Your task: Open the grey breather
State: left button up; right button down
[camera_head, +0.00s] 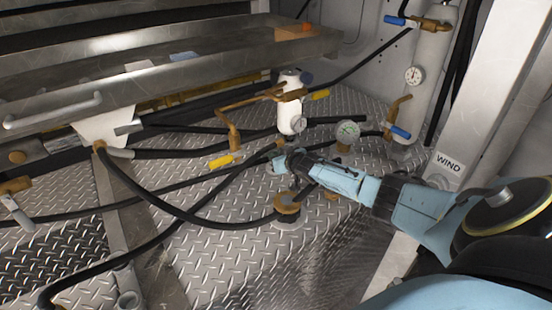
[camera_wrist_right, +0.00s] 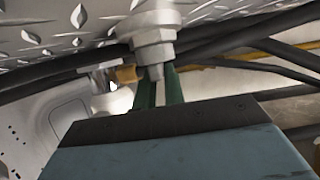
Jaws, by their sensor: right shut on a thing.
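The grey breather (camera_wrist_right: 152,30) shows in the right wrist view as a pale metal fitting with a hex-shaped body and a narrow stem. My right gripper (camera_wrist_right: 160,82) has its two green fingers on either side of that stem, shut on it. In the head view my right gripper (camera_head: 278,163) reaches in from the right over the diamond-plate top, beside the brass and hose fittings. My left gripper is not in view.
A white cylinder (camera_head: 291,115) with a gauge and brass pipes stands behind the gripper. A brass hose fitting (camera_head: 287,202) stands just in front. Black hoses cross the plate. A steel tray (camera_head: 170,60) overhangs at upper left.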

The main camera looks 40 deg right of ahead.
jog(key=shift+n+y+b, duration=0.35)
jog(key=shift+n+y, duration=0.05)
dwell(0.4)
jog(key=c, duration=1.5)
grip_release()
jog(key=shift+s+r+p, duration=0.1)
jog(key=shift+s+p, duration=0.3)
jog(key=shift+s, duration=0.05)
jog(key=shift+p+v, duration=2.2)
jog(key=shift+v, duration=4.05)
jog(key=shift+r, duration=0.1)
